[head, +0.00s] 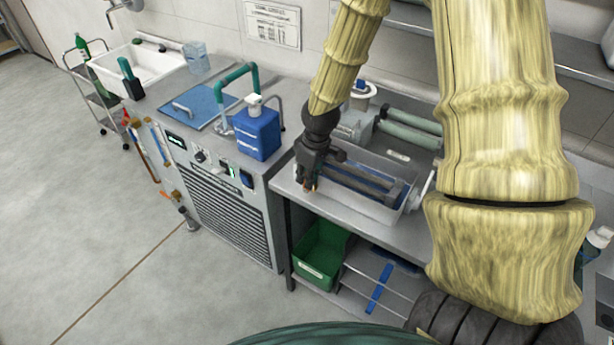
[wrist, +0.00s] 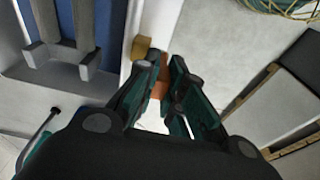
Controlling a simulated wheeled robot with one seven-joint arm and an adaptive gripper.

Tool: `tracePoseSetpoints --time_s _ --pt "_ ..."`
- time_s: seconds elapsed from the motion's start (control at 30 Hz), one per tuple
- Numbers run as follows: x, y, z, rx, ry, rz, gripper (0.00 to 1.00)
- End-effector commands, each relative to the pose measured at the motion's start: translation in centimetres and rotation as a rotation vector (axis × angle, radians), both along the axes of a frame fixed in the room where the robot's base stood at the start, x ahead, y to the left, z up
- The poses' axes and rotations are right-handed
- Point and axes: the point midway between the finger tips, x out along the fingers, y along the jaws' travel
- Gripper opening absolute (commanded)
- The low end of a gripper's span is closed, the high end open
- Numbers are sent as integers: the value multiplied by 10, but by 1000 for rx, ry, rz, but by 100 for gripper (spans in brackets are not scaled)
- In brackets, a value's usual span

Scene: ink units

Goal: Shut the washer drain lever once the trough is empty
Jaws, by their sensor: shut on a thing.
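The washer trough (head: 400,213) is a grey tray on the steel bench, with rollers or bars across it and blue inside. In the wrist view its grey edge (wrist: 75,87) and blue interior show at left; I cannot tell whether the blue is liquid or a bare floor. My gripper (head: 309,187) is at the trough's front left corner, pointing down. In the wrist view my gripper (wrist: 163,75) is shut on a small orange-brown piece (wrist: 158,88), apparently the drain lever, beside a brass-coloured block (wrist: 140,47). The fingers hide much of the lever, so its angle is unclear.
A blue jug (head: 257,133) stands on the cabinet top (head: 205,85), left of my gripper. A green bin (head: 322,252) sits on the shelf below the bench. A roller machine (head: 365,125) stands behind the trough. The floor (head: 90,215) at left is mostly clear.

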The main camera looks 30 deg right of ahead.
Motion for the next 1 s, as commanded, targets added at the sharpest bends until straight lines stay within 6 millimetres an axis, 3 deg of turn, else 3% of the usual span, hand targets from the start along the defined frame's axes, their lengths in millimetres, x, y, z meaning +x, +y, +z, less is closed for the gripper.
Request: tracePoseSetpoints --time_s 0.03,0.07,0.17,0.57,1.0 --pt "1 0 1 0 -3 0 0" --pt "1 0 1 0 -3 0 14" --pt "1 0 1 0 -2 0 32" --pt "0 0 3 0 -2 0 32" --pt "-6 -3 49 0 -3 0 32"
